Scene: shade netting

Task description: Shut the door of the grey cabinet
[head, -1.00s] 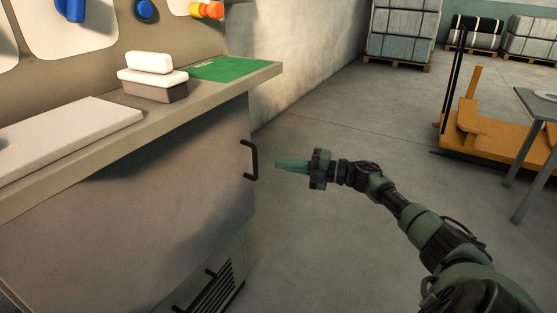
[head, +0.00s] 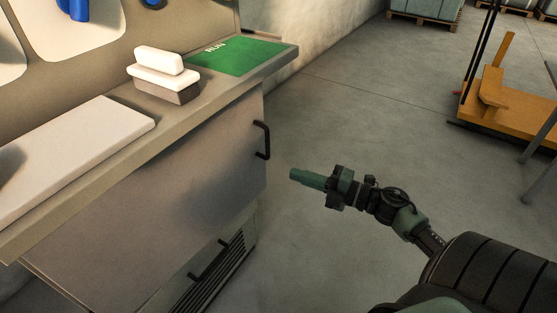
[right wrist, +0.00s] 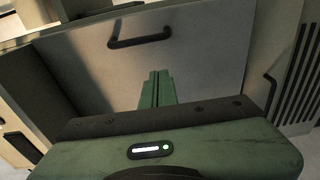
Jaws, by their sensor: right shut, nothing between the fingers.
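The grey cabinet's door (head: 170,185) is a flat grey panel below the worktop, with a black bar handle (head: 264,140) at its right edge. It appears to stand out from the vented front below, so it looks ajar; how far is hard to tell. My right gripper (head: 294,174) is shut and empty, just right of the door edge and lower than the handle, apart from both. In the right wrist view, the shut fingers (right wrist: 157,78) point toward the door panel (right wrist: 200,70), with the handle (right wrist: 140,40) beyond them. My left gripper is out of view.
A lower vented panel (head: 232,275) has its own black handle (head: 208,262). The worktop (head: 190,115) holds a white block on a brush-like base (head: 165,75) and a green mat (head: 240,55). Floor right of the cabinet is clear; an orange pallet truck (head: 495,105) stands farther off.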

